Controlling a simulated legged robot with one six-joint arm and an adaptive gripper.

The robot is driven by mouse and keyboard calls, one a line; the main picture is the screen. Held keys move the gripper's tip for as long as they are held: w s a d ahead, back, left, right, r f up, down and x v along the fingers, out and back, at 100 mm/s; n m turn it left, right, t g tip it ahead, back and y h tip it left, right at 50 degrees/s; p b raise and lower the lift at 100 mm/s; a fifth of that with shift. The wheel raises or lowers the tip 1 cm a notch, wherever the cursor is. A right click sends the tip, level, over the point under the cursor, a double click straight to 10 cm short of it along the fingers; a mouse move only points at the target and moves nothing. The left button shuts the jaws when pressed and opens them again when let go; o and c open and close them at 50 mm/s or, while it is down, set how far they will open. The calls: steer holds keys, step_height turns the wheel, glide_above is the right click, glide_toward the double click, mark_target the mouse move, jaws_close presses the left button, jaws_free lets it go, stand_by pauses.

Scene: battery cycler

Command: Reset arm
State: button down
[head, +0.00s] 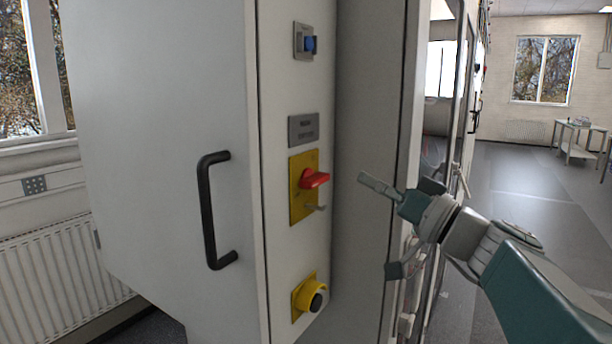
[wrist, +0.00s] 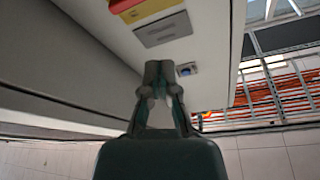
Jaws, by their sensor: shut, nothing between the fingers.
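My gripper (head: 378,187) is in the right half of the head view, at the end of my teal and grey arm. It is shut and empty, with its fingertips pointing left toward the cabinet's control strip. In the picture it is to the right of the red rotary switch (head: 314,178) on its yellow plate, with a gap between them. In the wrist view my gripper (wrist: 160,72) shows with its fingers together, and the fingers overlap the cabinet's panel. No contact with the panel is clear.
The white cabinet (head: 160,120) has a black door handle (head: 207,210). Its strip carries a blue switch (head: 309,44), a grey label (head: 303,130) and a yellow-ringed black button (head: 311,298). A radiator (head: 60,280) stands at left. Open floor (head: 530,185) and a table (head: 580,130) lie far right.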

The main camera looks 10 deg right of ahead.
steer(key=s+a+f+m+g+h, duration=0.15)
steer(key=s+a+f+g, duration=0.3)
steer(key=f, duration=0.45)
steer(key=s+a+f+g+h, duration=0.3)
steer(key=a+f+g, duration=0.25)
steer(key=f, duration=0.25)
steer(key=s+d+f+m+g+h, duration=0.1)
steer(key=s+d+f+h, duration=0.3)
steer(key=s+f+h, duration=0.4)
step_height(320, 180, down, 4)
steer(key=shift+s+d+f+m+h, duration=0.25)
steer(key=shift+s+d+m+h, duration=0.15)
steer(key=shift+s, duration=0.2)
steer(key=shift+a, duration=0.1)
